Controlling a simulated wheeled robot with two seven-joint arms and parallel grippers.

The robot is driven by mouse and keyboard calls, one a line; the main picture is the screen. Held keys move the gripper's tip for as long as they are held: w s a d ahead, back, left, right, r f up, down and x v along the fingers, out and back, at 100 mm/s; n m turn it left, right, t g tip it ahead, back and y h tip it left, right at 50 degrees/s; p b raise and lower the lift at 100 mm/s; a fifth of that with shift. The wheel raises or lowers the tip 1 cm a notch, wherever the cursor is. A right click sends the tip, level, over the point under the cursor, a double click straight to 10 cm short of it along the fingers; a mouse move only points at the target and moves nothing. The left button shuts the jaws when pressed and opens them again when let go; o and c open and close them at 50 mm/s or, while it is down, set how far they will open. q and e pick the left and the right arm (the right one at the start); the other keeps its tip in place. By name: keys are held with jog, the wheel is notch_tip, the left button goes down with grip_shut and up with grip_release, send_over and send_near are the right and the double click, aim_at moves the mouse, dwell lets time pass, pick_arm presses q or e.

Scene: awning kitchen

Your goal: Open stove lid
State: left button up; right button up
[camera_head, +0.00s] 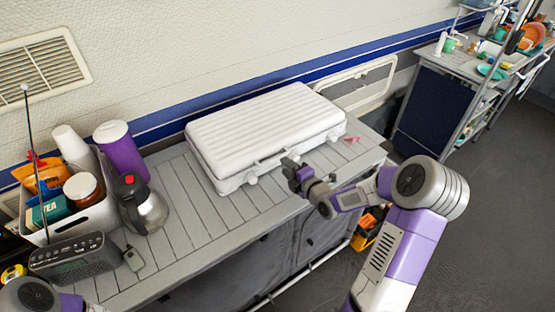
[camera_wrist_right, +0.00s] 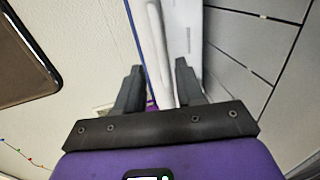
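The white stove (camera_head: 262,130) sits on the slatted grey table with its ribbed lid (camera_head: 265,122) shut flat. Small knobs show along its front side. My right gripper (camera_head: 291,170) is at the stove's front edge, near the right front corner. In the right wrist view the two dark fingers of this gripper (camera_wrist_right: 157,85) are spread apart, with part of the white stove (camera_wrist_right: 160,45) showing between and beyond them. I cannot tell whether a finger touches the lid. Of my left arm only a link shows at the bottom left; its gripper is out of view.
Left of the stove stand a coffee pot (camera_head: 141,207), a purple canister (camera_head: 121,152), a filled bin (camera_head: 82,220) and a radio (camera_head: 74,259) with a tall antenna. The wall is close behind the stove. The table (camera_head: 215,220) is clear in front of it.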

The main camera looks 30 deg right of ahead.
aim_at(277, 159)
jog(key=x, duration=0.5)
jog(key=shift+c, duration=0.2)
grip_shut()
dwell(1.2)
